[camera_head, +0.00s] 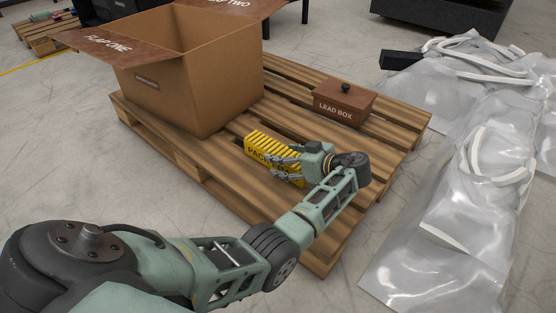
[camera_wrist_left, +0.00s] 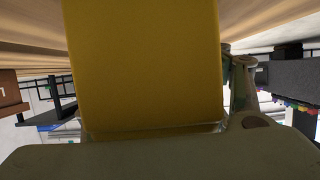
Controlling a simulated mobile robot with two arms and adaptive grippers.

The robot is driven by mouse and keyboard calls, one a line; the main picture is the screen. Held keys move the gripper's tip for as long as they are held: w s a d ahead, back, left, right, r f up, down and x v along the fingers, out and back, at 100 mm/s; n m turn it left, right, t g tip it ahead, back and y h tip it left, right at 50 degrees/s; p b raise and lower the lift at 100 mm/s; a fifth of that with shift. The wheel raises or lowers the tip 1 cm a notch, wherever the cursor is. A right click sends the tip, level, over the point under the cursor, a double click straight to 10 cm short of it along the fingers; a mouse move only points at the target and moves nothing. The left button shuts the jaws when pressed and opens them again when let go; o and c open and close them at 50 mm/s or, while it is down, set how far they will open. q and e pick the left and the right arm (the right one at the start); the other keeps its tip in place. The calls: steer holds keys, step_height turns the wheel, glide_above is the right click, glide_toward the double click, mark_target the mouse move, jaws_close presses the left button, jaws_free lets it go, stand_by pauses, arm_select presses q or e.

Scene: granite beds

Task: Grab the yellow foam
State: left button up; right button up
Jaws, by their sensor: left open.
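The yellow foam (camera_head: 262,146) is a ribbed yellow block with dark lettering starting "PAC" on its side. It lies on the wooden pallet (camera_head: 215,160) in front of the cardboard box. My left gripper (camera_head: 277,167) is open at the foam's right end, with its fingers reaching over the near side and end of the block. In the left wrist view the foam (camera_wrist_left: 140,65) fills the middle, very close to the palm, with one finger (camera_wrist_left: 242,95) along its right side. Whether the fingers touch it cannot be told. My right gripper is in neither view.
An open cardboard box (camera_head: 190,85) with labelled flaps stands on the pallet behind the foam. A brown box marked LEAD BOX (camera_head: 343,102), with a black knob, sits at the pallet's far right. Clear plastic bags (camera_head: 465,190) lie on the floor at right.

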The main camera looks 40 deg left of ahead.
arm_select(q)
steer(key=c, duration=1.3)
